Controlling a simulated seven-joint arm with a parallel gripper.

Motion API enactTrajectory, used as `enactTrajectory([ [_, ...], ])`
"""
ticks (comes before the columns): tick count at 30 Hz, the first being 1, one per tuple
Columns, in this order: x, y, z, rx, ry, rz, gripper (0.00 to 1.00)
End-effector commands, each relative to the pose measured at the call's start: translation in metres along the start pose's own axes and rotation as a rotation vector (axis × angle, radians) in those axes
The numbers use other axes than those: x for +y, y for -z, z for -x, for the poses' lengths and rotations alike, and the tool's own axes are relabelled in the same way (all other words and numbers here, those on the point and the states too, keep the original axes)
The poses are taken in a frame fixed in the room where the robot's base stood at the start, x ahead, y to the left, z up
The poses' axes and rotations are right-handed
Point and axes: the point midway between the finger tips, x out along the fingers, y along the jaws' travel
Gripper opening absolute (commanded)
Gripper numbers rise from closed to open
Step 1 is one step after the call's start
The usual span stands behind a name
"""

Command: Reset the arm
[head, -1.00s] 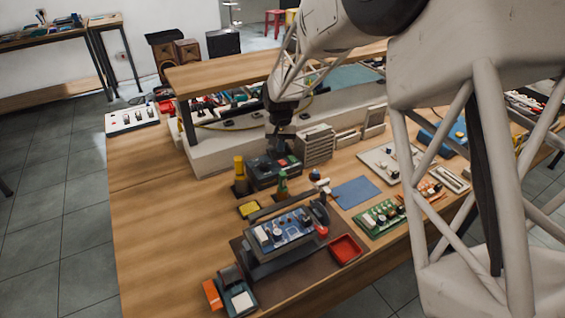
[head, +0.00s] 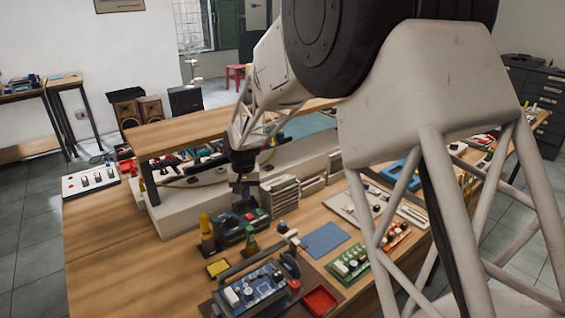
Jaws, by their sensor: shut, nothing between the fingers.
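My gripper (head: 241,186) hangs at the end of my white lattice arm, over the middle of the wooden workbench (head: 110,235). It is small and dark in the head view, and its fingers are shut and empty. It is above and behind a dark box-shaped device (head: 240,222) with coloured parts, in front of the raised shelf. A gap between gripper and device is hard to judge. My arm's upper links cover much of the right side of the view.
A blue circuit board in a holder (head: 253,287), a red tray (head: 320,299), a blue mat (head: 325,239) and a green board (head: 350,261) lie in front. A wooden shelf (head: 190,131) stands behind. The bench's left front is bare.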

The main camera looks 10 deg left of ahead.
Motion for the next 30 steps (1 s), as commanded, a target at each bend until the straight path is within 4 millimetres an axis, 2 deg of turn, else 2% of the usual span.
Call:
enactTrajectory([
  [7,0.016,-0.009,0.016,0.009,0.002,-0.010,0.00],
  [14,0.058,-0.038,0.051,0.029,0.006,-0.033,0.00],
  [21,0.111,-0.083,0.092,0.054,0.008,-0.064,0.00],
  [30,0.168,-0.148,0.132,0.085,0.008,-0.102,0.00],
])
